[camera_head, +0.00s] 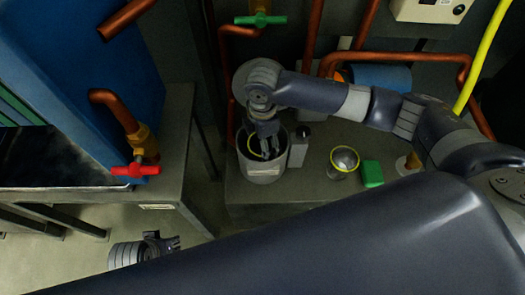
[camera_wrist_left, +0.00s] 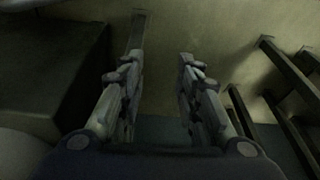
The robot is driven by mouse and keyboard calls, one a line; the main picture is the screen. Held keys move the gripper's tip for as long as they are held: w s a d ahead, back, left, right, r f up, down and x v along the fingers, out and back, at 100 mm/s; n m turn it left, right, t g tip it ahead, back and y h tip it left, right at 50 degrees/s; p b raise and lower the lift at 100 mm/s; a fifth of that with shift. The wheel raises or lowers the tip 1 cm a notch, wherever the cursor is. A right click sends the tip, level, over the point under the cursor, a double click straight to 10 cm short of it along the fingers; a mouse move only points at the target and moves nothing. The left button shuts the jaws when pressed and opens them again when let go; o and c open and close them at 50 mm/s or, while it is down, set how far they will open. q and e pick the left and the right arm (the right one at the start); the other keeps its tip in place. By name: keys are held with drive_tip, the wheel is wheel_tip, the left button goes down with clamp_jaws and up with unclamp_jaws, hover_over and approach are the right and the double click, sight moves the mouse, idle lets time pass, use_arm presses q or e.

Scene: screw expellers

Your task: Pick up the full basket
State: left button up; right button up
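A grey cylindrical pot (camera_head: 262,172) stands on the bench in the head view. A yellow-green ring (camera_head: 251,142) shows inside it, perhaps a basket rim; its contents are hidden. My right gripper (camera_head: 265,150) points down into the pot. Whether its fingers hold the rim is too small and dark to tell. A small round vessel with a yellow rim (camera_head: 343,160), perhaps another basket, stands apart to the right. My left gripper (camera_head: 172,243) is low at the left, over the floor. In the left wrist view its fingers (camera_wrist_left: 160,60) are apart with nothing between them.
A green block (camera_head: 372,174) lies right of the yellow-rimmed vessel. A grey box (camera_head: 298,150) stands close beside the pot. Copper pipes (camera_head: 400,56) run behind the bench. A red-handled valve (camera_head: 136,170) is on the left. Open floor (camera_head: 85,255) shows at lower left.

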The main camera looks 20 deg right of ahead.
wheel_tip(320, 180, down, 4)
drive_tip(key=shift+f+b, duration=0.15)
drive_tip(key=shift+b, duration=0.45)
drive_tip(key=shift+f, duration=0.25)
use_arm(q)
drive_tip(key=v, duration=0.3)
drive_tip(key=w+v, duration=0.1)
drive_tip(key=v, duration=0.1)
drive_tip(key=shift+r, duration=0.1)
use_arm(e)
drive_tip(key=c, duration=0.9)
